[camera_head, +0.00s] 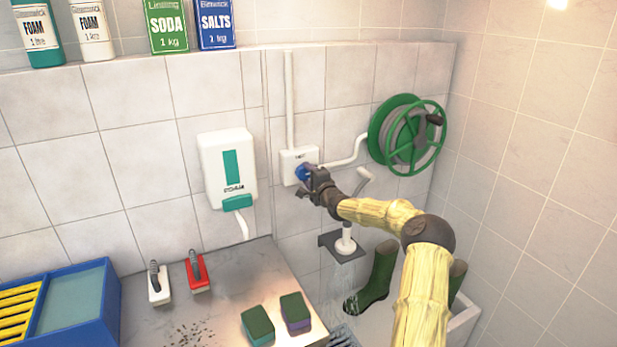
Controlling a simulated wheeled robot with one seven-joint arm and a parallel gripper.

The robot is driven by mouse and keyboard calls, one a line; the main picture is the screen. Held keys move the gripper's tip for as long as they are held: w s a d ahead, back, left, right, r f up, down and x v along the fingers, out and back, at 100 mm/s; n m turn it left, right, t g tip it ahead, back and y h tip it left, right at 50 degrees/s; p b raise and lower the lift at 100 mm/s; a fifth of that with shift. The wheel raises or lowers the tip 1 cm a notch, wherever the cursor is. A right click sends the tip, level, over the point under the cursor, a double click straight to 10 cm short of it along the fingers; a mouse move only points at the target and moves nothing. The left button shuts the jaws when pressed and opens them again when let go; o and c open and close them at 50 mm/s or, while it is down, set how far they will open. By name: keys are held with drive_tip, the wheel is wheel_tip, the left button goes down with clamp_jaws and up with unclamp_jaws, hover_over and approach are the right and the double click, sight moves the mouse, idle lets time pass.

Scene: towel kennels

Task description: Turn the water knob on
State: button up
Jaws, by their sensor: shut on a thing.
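The blue water knob (302,173) sits on a white wall box (299,158) with a white pipe rising from it. My gripper (309,180) is at the knob from the right, shut on it, and its dark fingers hide part of the knob. Below and right, a white spray head (345,240) rests at a dark wall bracket (330,242). Thin streaks like water fall beneath the spray head.
A green hose reel (380,140) hangs right of the box. A soap dispenser (222,165) hangs left. Green boots (380,275) stand below my arm. Brushes (196,272), sponges (258,325) and a blue crate (112,300) occupy the counter (215,312).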

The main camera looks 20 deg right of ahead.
drive_tip(key=o, duration=1)
drive_tip(key=shift+c, duration=0.2)
drive_tip(key=shift+s+d, duration=0.1)
drive_tip(key=shift+s, duration=0.05)
drive_tip(key=s+b, duration=0.4)
drive_tip(key=s, duration=1.3)
drive_tip(key=shift+d, duration=0.3)
